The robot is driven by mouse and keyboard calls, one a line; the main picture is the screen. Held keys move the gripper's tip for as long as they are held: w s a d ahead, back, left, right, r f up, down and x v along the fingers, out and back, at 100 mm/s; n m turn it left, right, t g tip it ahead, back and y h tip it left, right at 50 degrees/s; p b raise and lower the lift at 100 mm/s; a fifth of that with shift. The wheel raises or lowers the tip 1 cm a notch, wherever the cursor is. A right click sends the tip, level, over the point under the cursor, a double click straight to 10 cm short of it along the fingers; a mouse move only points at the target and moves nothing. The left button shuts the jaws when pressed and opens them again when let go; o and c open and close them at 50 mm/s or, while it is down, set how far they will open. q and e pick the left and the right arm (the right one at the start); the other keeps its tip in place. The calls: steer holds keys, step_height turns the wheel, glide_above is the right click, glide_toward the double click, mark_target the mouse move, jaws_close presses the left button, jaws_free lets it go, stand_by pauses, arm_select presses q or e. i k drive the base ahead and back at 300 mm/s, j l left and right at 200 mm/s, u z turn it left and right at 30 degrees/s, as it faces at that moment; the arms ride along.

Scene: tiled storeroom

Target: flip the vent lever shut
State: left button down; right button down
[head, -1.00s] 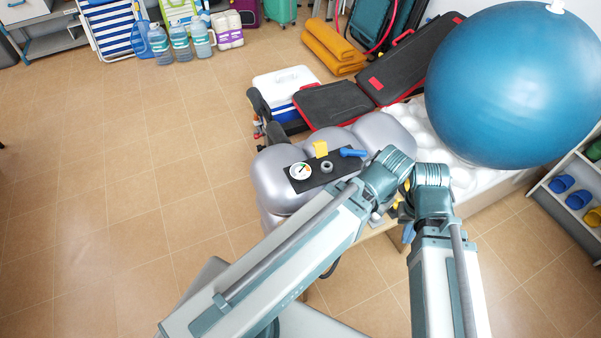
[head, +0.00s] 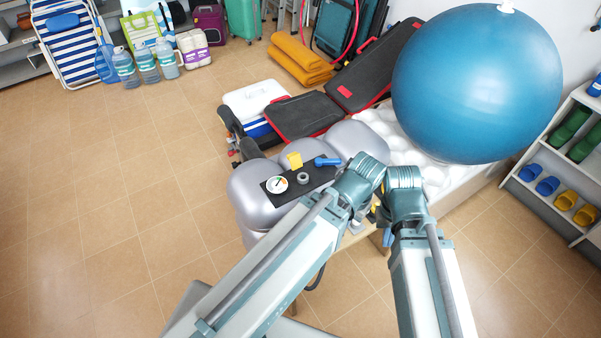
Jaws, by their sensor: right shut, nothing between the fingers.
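A dark panel (head: 312,181) lies on the silver rounded tank (head: 249,186). It carries a round white gauge (head: 277,184), an upright yellow piece (head: 294,160), a grey ring (head: 303,178) and a blue lever (head: 327,161) lying near its right end. I take the blue handle as the vent lever; its exact setting is too small to tell. My right gripper (head: 357,224) shows only in part between my arm links, low and right of the panel. It is shut and empty, apart from the lever. My left gripper is hidden behind my arm.
A large blue ball (head: 477,82) rests on a white bumpy mat (head: 412,150) at right. A black board (head: 303,115) and a cooler (head: 254,98) stand behind. Open floor (head: 120,190) lies at left.

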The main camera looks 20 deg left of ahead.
mark_target(319, 162)
steer(key=i+l, duration=0.15)
steer(key=l, duration=0.2)
steer(key=i+l, duration=0.1)
steer(key=l, duration=0.25)
steer(key=i+l, duration=0.15)
steer(key=l, duration=0.2)
steer(key=i+l+u, duration=0.1)
steer(key=l, duration=0.2)
